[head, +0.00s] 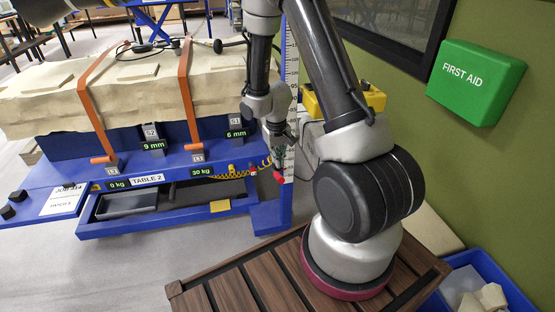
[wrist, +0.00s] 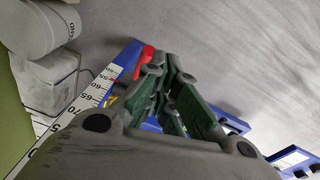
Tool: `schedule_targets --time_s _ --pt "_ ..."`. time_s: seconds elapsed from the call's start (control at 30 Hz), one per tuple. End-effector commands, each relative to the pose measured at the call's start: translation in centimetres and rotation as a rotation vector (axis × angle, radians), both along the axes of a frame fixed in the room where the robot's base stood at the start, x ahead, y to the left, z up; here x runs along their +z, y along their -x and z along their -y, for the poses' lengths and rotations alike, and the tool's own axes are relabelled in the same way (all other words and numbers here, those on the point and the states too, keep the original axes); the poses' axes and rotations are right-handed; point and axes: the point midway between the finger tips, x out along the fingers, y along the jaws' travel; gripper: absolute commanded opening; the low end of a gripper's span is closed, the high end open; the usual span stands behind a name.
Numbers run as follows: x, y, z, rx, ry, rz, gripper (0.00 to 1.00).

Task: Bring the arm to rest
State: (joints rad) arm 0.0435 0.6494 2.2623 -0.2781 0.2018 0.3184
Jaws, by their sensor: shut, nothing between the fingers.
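My arm reaches up from its base and bends back down, with the wrist hanging beside the right end of the blue table (head: 240,208). My gripper (head: 279,163) points down at the table's corner, in front of a white measuring scale. In the wrist view my gripper (wrist: 160,62) has its green-sided fingers together with nothing between them. A red part (head: 279,177) shows just below the fingertips in the head view, and beside them in the wrist view (wrist: 145,57). I cannot tell whether the fingers touch it.
A pale strapped block (head: 140,85) lies on the table, with orange straps (head: 187,95) over it. A green first aid box (head: 476,82) hangs on the right wall. A yellow case (head: 345,100) stands behind my arm. A blue bin (head: 512,290) is at lower right. Grey floor (head: 130,270) is clear in front.

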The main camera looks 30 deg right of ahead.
Motion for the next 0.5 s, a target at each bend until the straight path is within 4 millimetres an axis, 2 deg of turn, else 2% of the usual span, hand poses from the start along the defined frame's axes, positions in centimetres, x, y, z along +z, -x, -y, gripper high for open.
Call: schedule_targets --time_s 0.33,0.43,0.5 --pt "0.0 0.4 0.1 0.020 0.004 -0.017 0.00" --pt "-0.1 2.5 0.4 0.038 0.014 -0.095 0.00" --pt "0.0 5.0 0.5 0.049 0.019 -0.175 0.00"
